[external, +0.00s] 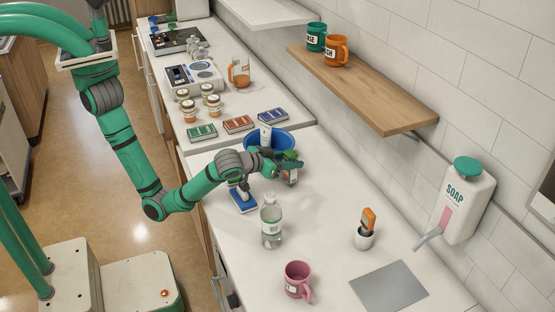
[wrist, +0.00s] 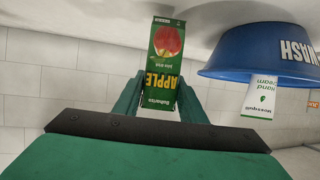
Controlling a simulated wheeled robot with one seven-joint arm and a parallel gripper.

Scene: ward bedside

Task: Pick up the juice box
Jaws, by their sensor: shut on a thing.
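The juice box (wrist: 165,60) is a green and red carton with an apple picture and the word APPLE. In the wrist view it stands between the two green fingers of my gripper (wrist: 160,95), which are shut on its sides. In the external view my gripper (external: 288,170) is low over the counter, just in front of the blue wash bowl. There the juice box (external: 292,177) is mostly hidden by the fingers. I cannot tell whether its base touches the counter.
The blue bowl (external: 283,140) with a white hand cream tube (external: 265,134) is close behind. A blue-and-white object (external: 243,201) lies under my wrist. A wooden shelf (external: 370,90) overhangs the back.

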